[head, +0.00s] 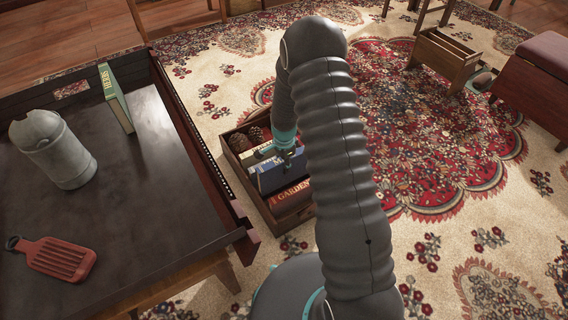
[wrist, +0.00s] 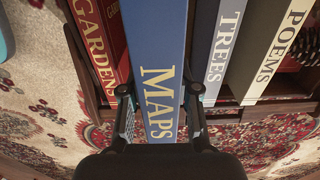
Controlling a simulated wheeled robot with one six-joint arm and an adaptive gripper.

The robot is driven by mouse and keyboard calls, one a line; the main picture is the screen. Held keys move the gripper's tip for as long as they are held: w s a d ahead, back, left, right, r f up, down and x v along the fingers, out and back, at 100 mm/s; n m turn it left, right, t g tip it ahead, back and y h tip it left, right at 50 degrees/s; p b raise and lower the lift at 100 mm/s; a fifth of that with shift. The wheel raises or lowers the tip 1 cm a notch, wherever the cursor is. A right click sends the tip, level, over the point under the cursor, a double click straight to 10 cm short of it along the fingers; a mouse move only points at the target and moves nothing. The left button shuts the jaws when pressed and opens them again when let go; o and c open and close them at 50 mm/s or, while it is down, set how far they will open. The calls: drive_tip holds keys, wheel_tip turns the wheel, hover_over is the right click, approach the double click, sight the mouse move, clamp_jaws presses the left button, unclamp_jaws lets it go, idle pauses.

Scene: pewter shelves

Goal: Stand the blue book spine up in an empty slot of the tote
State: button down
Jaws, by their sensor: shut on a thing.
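The blue book (head: 279,180), lettered MAPS, is between the two fingers of my gripper (head: 285,148) over the tote (head: 292,222) on the rug. In the wrist view the blue book (wrist: 158,60) has its spine facing the camera, and my gripper (wrist: 160,95) is shut on it. The red GARDENS book (wrist: 98,50) is on its left and the pale TREES book (wrist: 224,50) on its right, with the cream POEMS book (wrist: 276,50) beyond. The blue book looks nearer the camera than these. Its lower edge is hidden, so I cannot tell if it touches the tote floor.
Pinecones (head: 254,134) lie at the tote's far end. A dark table (head: 150,200) at left bears a green book (head: 115,98), a grey metal canister (head: 52,150) and a red slatted paddle (head: 62,260). A wooden crate (head: 440,60) and a stool (head: 535,75) stand at back right.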

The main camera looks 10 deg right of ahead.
sight(284, 177)
drive_tip(key=shift+f+b, duration=2.8)
drive_tip(key=shift+f, duration=1.15)
drive_tip(key=c, duration=0.8)
unclamp_jaws()
drive_tip(key=shift+o, duration=0.2)
drive_tip(key=shift+r, duration=0.1)
wheel_tip(284, 177, up, 12)
drive_tip(key=shift+f, duration=0.1)
